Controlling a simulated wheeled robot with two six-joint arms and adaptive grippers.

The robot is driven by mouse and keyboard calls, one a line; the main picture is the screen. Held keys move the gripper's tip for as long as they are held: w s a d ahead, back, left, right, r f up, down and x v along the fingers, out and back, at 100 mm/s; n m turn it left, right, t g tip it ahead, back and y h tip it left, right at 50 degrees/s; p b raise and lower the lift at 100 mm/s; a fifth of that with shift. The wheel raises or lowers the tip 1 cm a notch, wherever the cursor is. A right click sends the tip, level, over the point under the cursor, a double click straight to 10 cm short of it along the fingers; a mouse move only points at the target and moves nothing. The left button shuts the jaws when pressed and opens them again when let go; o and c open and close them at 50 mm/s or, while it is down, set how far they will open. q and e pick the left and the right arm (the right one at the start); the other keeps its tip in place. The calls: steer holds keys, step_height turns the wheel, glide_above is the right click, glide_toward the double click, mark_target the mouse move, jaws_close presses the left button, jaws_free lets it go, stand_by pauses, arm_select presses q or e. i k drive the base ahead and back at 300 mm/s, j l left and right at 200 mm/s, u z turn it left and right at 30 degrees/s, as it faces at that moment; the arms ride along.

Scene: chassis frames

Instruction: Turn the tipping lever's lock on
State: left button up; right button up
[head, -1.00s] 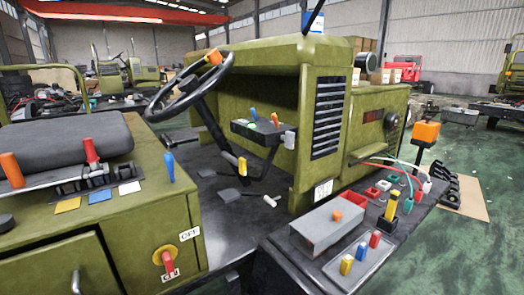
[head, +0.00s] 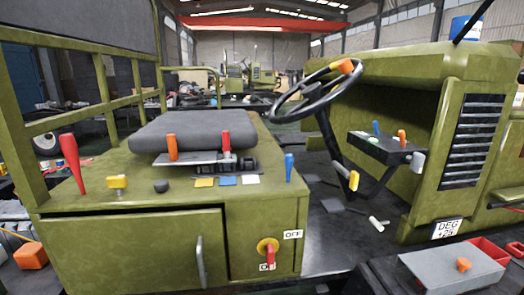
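No label names the tipping lever, so I cannot tell for sure which lever it is. A large red lever (head: 72,163) stands on the green seat box at the left, leaning slightly. A yellow block-shaped knob (head: 117,182) stands just right of it, and a dark round knob (head: 161,186) lies further right. An orange lever (head: 172,147) and a red lever (head: 226,142) rise by the black seat. A blue lever (head: 289,165) stands at the box's right corner. Neither of my grippers is in view.
A yellow switch with a red handle (head: 269,254) is on the box front, handle pointing down at the lower label; an OFF label (head: 293,234) is above. The steering wheel (head: 318,90), a lever console (head: 385,147) and a grey box (head: 450,268) are at the right.

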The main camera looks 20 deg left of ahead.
mark_target(117, 182)
steer(key=u, duration=1.7)
